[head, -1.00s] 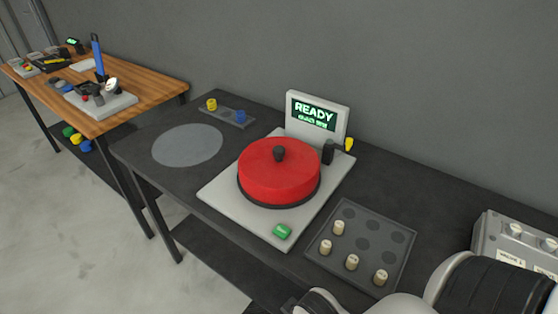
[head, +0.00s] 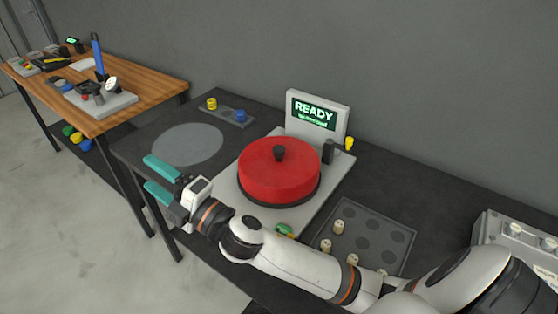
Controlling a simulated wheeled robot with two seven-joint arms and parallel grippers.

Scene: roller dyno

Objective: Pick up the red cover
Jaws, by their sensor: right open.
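The red cover (head: 275,172) is a round, flat-topped lid with a black knob (head: 279,153) at its centre. It sits on the light grey machine base (head: 325,197), in front of a small screen (head: 314,113) that reads READY. My right gripper (head: 153,177) has teal fingers, spread apart and empty. It is left of the red cover, over the dark table's front left part, and points left, away from the cover. My left gripper is not in view.
A grey round disc (head: 188,144) lies flat on the table, left of the cover. A small tray (head: 228,115) holds a yellow and a blue piece. A peg tray (head: 375,238) is partly behind my arm. A grey box (head: 515,240) stands at right.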

